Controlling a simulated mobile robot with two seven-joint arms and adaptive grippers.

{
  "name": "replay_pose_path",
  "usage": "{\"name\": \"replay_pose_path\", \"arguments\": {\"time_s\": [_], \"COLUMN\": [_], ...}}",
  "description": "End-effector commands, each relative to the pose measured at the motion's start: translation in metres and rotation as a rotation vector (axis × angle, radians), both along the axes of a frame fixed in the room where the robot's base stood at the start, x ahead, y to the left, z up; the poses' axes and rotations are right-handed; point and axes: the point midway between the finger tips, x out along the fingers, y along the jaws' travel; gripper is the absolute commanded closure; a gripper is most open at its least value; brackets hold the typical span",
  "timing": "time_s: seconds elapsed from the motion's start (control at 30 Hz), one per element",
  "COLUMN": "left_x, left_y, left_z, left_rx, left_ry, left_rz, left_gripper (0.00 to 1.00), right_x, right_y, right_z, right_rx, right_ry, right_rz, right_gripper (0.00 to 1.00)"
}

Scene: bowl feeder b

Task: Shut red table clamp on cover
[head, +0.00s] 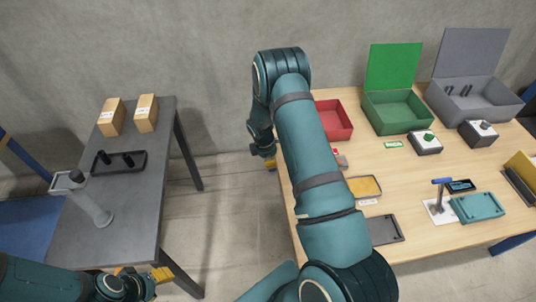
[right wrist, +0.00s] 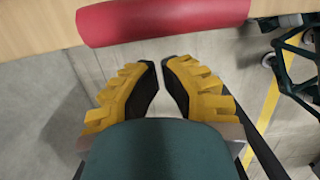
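No clearly readable red table clamp shows in the head view. A small grey item with a red part (head: 337,153) sits at the table's left side, partly hidden by my right arm. In the right wrist view a rounded red thing (right wrist: 160,20) lies at the table edge, beyond my fingertips; I cannot tell what it is. My right gripper (right wrist: 160,62) has its fingertips almost together, empty, apart from the red thing. It hangs off the table's left edge in the head view (head: 270,163). My left gripper (head: 160,274) is at the lower left, its fingers mostly hidden. I cannot single out the cover.
The wooden table (head: 395,180) carries a red bin (head: 340,133), green (head: 398,122) and grey (head: 475,110) lidded boxes, a blue-handled stand (head: 441,207) and a teal tray (head: 478,207). A dark table (head: 130,205) with two cartons stands left. Open floor lies between.

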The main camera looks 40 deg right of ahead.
Motion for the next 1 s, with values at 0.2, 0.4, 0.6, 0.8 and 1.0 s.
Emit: {"name": "replay_pose_path", "arguments": {"time_s": [0.2,0.4,0.6,0.8,1.0], "left_x": [0.001,0.001,0.001,0.001,0.0], "left_y": [0.0,0.0,0.0,0.0,0.0], "left_z": [-0.002,-0.003,-0.003,-0.003,-0.001], "left_rx": [0.0,0.0,0.0,0.0,0.0], "left_ry": [-0.002,-0.002,-0.002,-0.002,-0.001], "left_rz": [0.001,0.001,0.001,0.001,0.0], "left_gripper": [0.53,0.53,0.53,0.53,0.53], "right_x": [-0.009,-0.013,-0.013,-0.013,-0.014], "right_y": [-0.017,-0.023,-0.023,-0.023,-0.025], "right_z": [0.02,0.028,0.029,0.029,0.033], "right_rx": [0.0,0.0,0.0,0.003,0.032], "right_ry": [-0.003,0.0,0.001,-0.001,-0.018], "right_rz": [-0.002,-0.001,0.0,-0.001,-0.003], "right_gripper": [1.0,1.0,1.0,1.0,1.0]}}
